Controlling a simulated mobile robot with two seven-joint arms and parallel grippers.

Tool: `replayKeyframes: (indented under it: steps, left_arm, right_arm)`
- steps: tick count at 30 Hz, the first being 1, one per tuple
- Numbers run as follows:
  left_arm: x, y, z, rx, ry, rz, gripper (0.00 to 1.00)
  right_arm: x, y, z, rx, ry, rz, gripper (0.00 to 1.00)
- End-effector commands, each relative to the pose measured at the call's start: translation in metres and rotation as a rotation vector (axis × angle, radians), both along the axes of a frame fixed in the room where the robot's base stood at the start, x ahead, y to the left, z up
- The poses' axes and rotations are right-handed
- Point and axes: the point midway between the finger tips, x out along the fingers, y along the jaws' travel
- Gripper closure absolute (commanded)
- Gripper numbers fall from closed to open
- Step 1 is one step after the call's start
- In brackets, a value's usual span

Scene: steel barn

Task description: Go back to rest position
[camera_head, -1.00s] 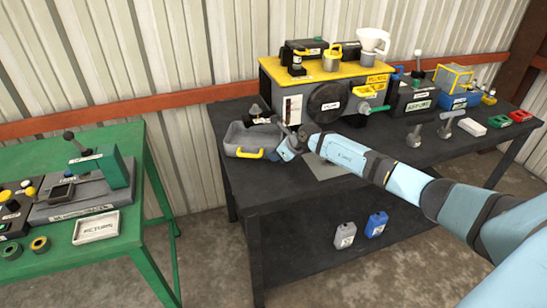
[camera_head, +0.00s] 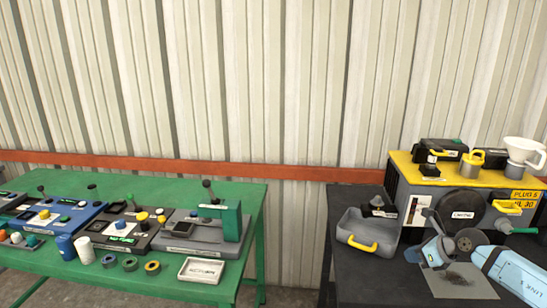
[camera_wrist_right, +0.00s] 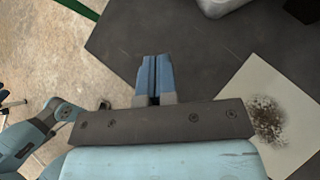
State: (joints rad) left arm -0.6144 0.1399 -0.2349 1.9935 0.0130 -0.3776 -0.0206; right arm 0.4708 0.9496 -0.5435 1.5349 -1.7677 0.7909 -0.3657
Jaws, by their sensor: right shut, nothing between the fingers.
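My right gripper (camera_head: 414,254) is over the left part of the dark table, just in front of the grey tray with the yellow handle (camera_head: 366,246). It holds nothing. In the right wrist view its two blue fingers (camera_wrist_right: 154,62) are closed together above the dark tabletop. My right arm comes in from the lower right in the head view. My left gripper does not show in the head view. Light blue arm parts of mine show at the lower left of the right wrist view, with no fingers to make out.
A pale plate with a dark stain (camera_head: 458,284) lies below my right wrist. A yellow-topped machine (camera_head: 420,178) stands behind it. At left, a green table (camera_head: 140,188) carries several devices and a white tray (camera_head: 201,270). A floor gap separates the tables.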

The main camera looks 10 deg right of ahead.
Motion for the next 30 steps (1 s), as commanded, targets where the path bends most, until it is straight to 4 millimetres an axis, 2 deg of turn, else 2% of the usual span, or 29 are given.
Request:
replayKeyframes:
  steps: [4,6,9,10,13,17,18,21,24,27,28,30]
  left_arm:
    - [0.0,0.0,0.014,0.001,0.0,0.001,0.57]
    - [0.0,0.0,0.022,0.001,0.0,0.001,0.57]
    - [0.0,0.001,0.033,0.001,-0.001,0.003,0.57]
    - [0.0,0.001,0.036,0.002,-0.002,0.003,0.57]
    - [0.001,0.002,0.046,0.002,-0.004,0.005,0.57]
    - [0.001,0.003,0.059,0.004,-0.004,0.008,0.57]
    - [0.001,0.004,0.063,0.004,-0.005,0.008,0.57]
    - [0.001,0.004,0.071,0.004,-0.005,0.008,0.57]
    - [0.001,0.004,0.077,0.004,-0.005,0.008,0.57]
    - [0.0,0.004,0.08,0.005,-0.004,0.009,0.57]
    - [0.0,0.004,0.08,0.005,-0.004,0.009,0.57]
    - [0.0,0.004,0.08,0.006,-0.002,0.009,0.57]
  right_arm:
    - [-0.03,0.085,-0.024,0.354,0.049,-0.029,1.0]
    - [-0.054,0.134,-0.032,0.616,0.1,-0.092,1.0]
    - [-0.089,0.185,-0.036,0.992,0.198,-0.246,1.0]
    - [-0.099,0.196,-0.037,1.1,0.232,-0.303,1.0]
    - [-0.134,0.22,-0.043,1.438,0.365,-0.536,1.0]
    - [-0.185,0.234,-0.063,1.818,0.566,-0.922,1.0]
    - [-0.203,0.237,-0.071,1.918,0.633,-1.053,1.0]
    - [-0.25,0.243,-0.091,2.113,0.792,-1.383,1.0]
    - [-0.291,0.251,-0.107,2.234,0.929,-1.663,1.0]
    - [-0.322,0.258,-0.116,2.294,1.028,-1.861,1.0]
    - [-0.328,0.259,-0.118,-2.269,-1.033,1.872,1.0]
    - [-0.337,0.262,-0.121,-2.196,-1.025,1.863,1.0]
